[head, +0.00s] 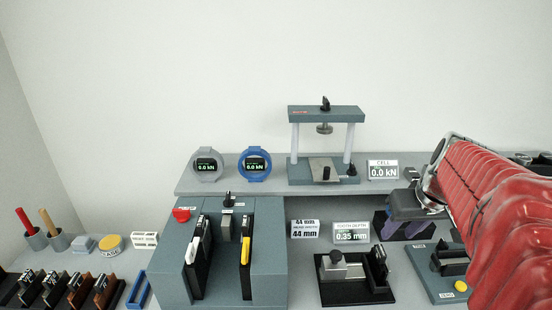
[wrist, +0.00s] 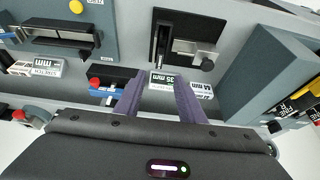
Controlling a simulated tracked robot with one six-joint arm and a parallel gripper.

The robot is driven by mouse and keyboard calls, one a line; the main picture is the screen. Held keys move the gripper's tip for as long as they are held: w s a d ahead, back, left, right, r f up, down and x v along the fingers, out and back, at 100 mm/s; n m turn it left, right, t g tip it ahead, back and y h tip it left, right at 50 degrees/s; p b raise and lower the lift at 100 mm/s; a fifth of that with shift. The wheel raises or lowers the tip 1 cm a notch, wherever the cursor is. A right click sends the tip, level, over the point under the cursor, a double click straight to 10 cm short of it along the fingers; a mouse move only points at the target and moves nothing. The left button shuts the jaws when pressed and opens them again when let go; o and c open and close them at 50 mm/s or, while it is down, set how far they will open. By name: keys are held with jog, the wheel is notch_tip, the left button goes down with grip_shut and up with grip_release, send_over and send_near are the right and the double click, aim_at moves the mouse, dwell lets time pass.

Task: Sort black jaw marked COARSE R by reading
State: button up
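A black jaw-like piece (head: 378,265) stands at the right end of the black tooth-depth gauge (head: 330,292); no COARSE R marking is legible on it. The gauge shows in the wrist view (wrist: 205,28), with the dark upright piece (wrist: 162,42) on it. The tooth-depth display (head: 351,233) reads 0.35 mm. My gripper (head: 401,226) has purple fingers, set apart with nothing between them, behind and right of the gauge. In the wrist view my gripper (wrist: 157,80) points toward the display and gauge, clear of the upright piece.
A grey-blue block (head: 268,290) with black pieces, white and yellow strips stands left of the gauge. A grey-blue unit with a yellow button (head: 461,286) is at right. A press frame (head: 325,112) and two round dials (head: 254,163) stand on the shelf. Several dark and brown pieces (head: 78,287) sit far left.

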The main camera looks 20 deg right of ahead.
aim_at(381, 250)
jog(key=shift+f, duration=0.1)
jog(key=x, duration=1.3)
jog(key=shift+w+f, duration=0.2)
jog(key=shift+f, duration=0.05)
jog(key=shift+c, duration=0.5)
grip_shut()
jog(key=shift+a, duration=0.1)
dwell(0.5)
jog(key=shift+o, duration=0.3)
grip_release()
jog(key=shift+o, duration=0.2)
